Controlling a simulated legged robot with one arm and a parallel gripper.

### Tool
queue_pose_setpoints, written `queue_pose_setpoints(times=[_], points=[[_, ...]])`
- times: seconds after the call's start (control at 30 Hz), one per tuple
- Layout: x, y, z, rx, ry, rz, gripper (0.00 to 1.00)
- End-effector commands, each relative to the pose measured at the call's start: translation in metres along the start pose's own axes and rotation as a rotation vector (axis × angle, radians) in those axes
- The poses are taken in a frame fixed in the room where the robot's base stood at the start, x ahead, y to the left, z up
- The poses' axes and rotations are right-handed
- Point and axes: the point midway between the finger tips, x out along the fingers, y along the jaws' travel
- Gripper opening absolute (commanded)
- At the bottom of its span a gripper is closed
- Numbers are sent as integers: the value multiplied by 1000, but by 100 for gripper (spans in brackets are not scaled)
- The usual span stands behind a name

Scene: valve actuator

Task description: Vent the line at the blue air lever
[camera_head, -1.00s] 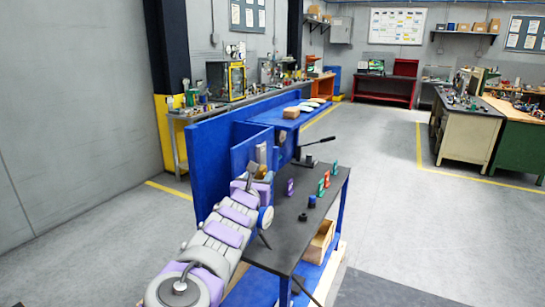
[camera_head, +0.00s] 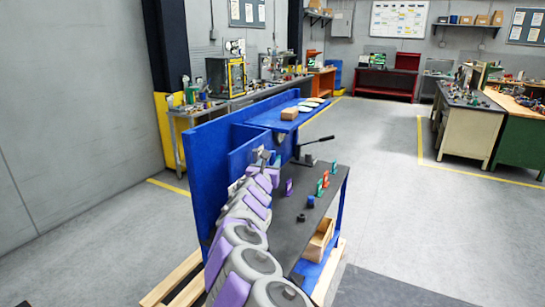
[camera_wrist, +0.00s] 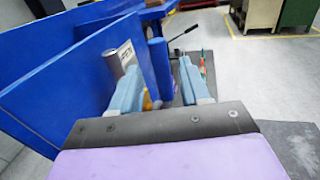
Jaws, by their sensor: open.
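In the wrist view, an upright blue bar (camera_wrist: 160,68) stands beyond and between the fingertips of my gripper (camera_wrist: 152,65); it may be the blue air lever, but I cannot tell for sure. The two pale fingers are spread apart with nothing held between them. A grey metal cylinder (camera_wrist: 128,55) and a small white label plate are just behind the left finger, by the blue panel (camera_wrist: 70,75). A bit of yellow shows low between the fingers. In the head view, my gripper (camera_head: 265,158) is beside the blue panel (camera_head: 215,150), and my arm hides what lies behind it.
The dark bench top (camera_head: 320,195) holds a black hand lever (camera_head: 318,140), several small coloured tags and a dark blue cap (camera_head: 310,201). A wooden box (camera_head: 319,240) sits on the shelf below.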

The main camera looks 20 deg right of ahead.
Motion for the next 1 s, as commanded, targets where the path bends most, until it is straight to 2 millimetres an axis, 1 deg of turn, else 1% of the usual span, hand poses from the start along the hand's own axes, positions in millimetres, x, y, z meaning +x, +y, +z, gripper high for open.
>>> queue_pose_setpoints(times=[0.07, 0.2, 0.3, 0.5, 0.7, 1.0], points=[[8, 0, -3, 3, 4, -2, 46], [20, -1, 0, 5, -1, -4, 46], [28, 2, -2, 5, 2, 0, 46], [40, 0, -1, 3, 1, -2, 46], [46, -1, 0, 2, -1, -4, 46], [47, -1, 0, 1, -2, -5, 45]])
